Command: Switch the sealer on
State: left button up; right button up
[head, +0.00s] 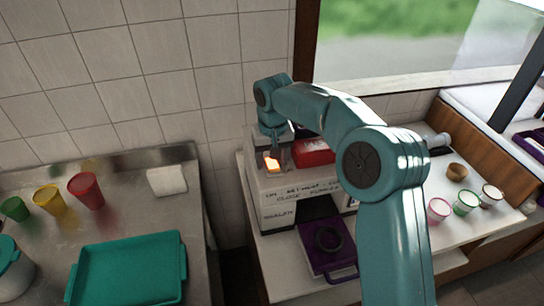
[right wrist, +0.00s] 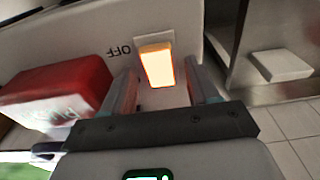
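The sealer (head: 275,190) is a pale box with black lettering on its front, standing on the counter. Its switch (head: 271,165) glows bright orange at the top left; it also shows in the right wrist view (right wrist: 157,66), on a pale plate beside the printed word OFF. My right gripper (head: 277,146) is over the switch. In the right wrist view its two fingers (right wrist: 162,78) are apart, with the switch between and just beyond them and nothing held. Whether a finger touches the switch I cannot tell. My left gripper is not in view.
A red block (head: 314,152) is on the sealer, right of the switch. A purple tray (head: 344,269) sits at the sealer's front. Small cups (head: 438,209) stand at right. A teal tray (head: 125,270) and colored cups (head: 85,190) are on the left counter.

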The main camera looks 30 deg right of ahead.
aim_at(273, 166)
jog(key=shift+s+r, duration=0.1)
jog(key=shift+r, duration=0.1)
notch_tip(273, 166, up, 16)
jog(key=s, duration=0.1)
jog(key=shift+s+a, duration=0.2)
jog(key=shift+s, duration=0.05)
jog(key=shift+w+f, duration=0.15)
jog(key=shift+s, duration=0.2)
dwell(0.3)
